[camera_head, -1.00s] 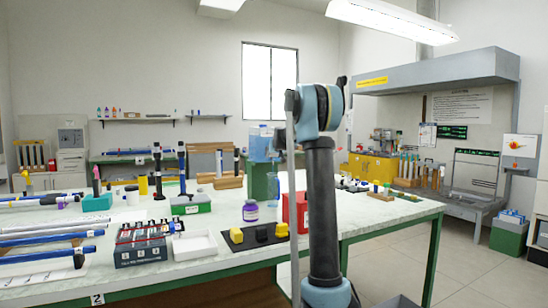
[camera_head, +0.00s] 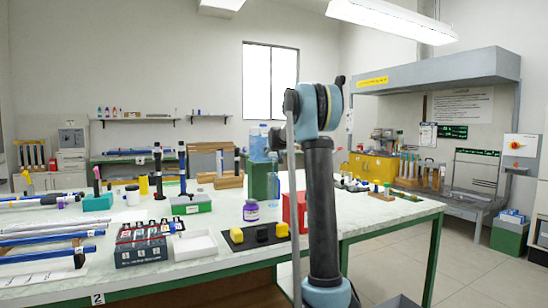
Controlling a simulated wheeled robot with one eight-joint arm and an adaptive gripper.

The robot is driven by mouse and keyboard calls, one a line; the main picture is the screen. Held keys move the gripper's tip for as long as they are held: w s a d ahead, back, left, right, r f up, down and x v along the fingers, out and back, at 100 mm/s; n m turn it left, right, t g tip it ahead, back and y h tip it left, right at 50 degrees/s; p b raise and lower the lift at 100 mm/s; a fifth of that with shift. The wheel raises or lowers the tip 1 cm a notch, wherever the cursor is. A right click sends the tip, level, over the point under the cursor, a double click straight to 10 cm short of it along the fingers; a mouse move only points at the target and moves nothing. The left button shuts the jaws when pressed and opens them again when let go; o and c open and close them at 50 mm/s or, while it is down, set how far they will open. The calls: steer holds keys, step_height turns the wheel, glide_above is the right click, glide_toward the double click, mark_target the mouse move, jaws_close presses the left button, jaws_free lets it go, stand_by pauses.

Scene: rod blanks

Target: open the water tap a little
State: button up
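A blue-tinted clear water container (camera_head: 260,147) stands on a green block (camera_head: 262,180) on the far part of the long bench, just left of my arm. A clear vessel (camera_head: 273,188) is in front of the green block, partly hard to make out. I cannot pick out the water tap itself; it is too small or hidden beside my arm. My gripper is not visible.
The pale bench top (camera_head: 350,220) holds a purple-labelled jar (camera_head: 251,211), a red box (camera_head: 302,212), a black tray with yellow blocks (camera_head: 236,237), a white tray (camera_head: 195,245) and several rods at left. Open floor (camera_head: 460,265) lies to the right.

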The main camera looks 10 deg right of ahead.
stand_by(0.3)
steer(key=v, duration=1.1)
steer(key=shift+s, duration=0.4)
steer(key=shift+r, duration=0.1)
